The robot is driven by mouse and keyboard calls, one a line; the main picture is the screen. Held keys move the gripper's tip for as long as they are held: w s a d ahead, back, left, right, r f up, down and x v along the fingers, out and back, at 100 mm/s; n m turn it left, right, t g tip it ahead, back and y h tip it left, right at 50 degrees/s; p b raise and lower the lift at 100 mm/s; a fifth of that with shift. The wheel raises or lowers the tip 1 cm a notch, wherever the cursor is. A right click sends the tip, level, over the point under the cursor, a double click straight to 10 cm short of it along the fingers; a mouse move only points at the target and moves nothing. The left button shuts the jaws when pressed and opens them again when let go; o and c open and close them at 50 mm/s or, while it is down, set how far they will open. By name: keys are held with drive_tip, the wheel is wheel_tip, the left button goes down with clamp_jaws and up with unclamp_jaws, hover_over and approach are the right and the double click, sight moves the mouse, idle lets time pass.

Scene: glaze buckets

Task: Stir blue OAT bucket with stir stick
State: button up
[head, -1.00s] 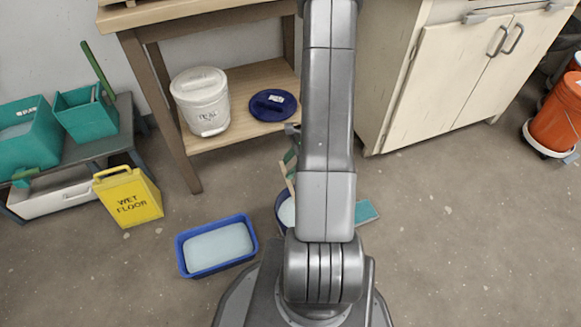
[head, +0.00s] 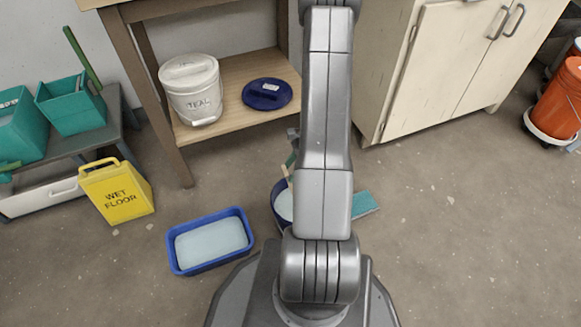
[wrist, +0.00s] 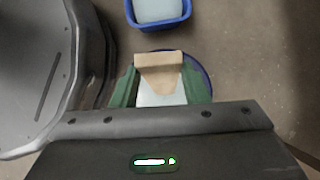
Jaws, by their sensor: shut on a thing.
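My gripper (wrist: 160,88) has green fingers and is shut on a pale wooden stir stick (wrist: 158,65) in the wrist view. Below the stick is a round blue bucket (wrist: 204,78) with pale liquid inside. In the head view the blue bucket (head: 279,205) stands on the floor, its right part hidden behind my arm. The stick (head: 285,172) shows there as a thin tan strip slanting down to the bucket. Most of the gripper is hidden by my arm. I cannot tell whether the stick's lower end is in the liquid. No OAT label is readable on the bucket.
A blue rectangular tub (head: 240,258) of pale liquid stands left of the bucket. A teal flat item (head: 364,204) lies to its right. A yellow wet-floor sign (head: 117,195), a white TEAL bucket (head: 190,90), a blue lid (head: 267,94) and a cabinet (head: 440,80) stand around.

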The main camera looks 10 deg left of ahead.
drive_tip(key=shift+w+d+f+b, duration=0.25)
drive_tip(key=shift+f+b, duration=0.8)
drive_tip(key=shift+f, duration=0.6)
drive_tip(key=shift+w+d+f+b, duration=0.1)
drive_tip(key=shift+d+f+b, duration=0.2)
drive_tip(key=shift+f+b, duration=1.1)
drive_tip(key=shift+w+d+f+b, duration=0.25)
drive_tip(key=shift+f+b, duration=0.5)
drive_tip(key=shift+f, duration=1.2)
drive_tip(key=shift+d, duration=0.1)
